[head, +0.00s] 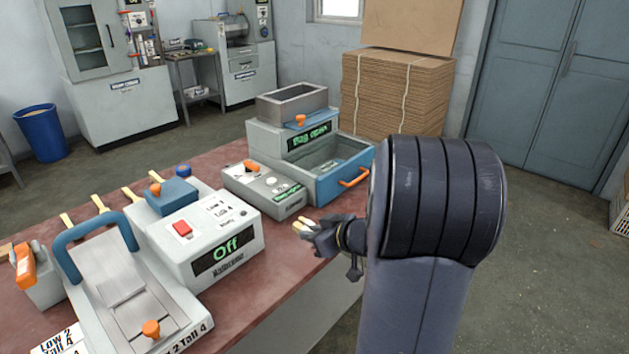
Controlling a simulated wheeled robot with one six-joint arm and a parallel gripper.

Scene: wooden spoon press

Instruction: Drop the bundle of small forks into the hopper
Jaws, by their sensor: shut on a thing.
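My gripper (311,234) is shut on a small pale-yellow wooden bundle (300,226), which I take for the forks. Only its end shows past the fingers; single forks cannot be made out. My gripper is held out near the right edge of the red table, in front of the blue drawer. The hopper (292,103) is a grey open-topped metal box on top of the machine at the table's far end. It stands behind and above my gripper, well apart from it. Its inside is partly visible; its floor is hidden.
The blue open drawer (345,186) with an orange handle juts out below the hopper. A grey control box (264,189) stands left of it. The press with an "Off" display (222,252) is nearer left. Stacked cardboard (396,95) stands behind.

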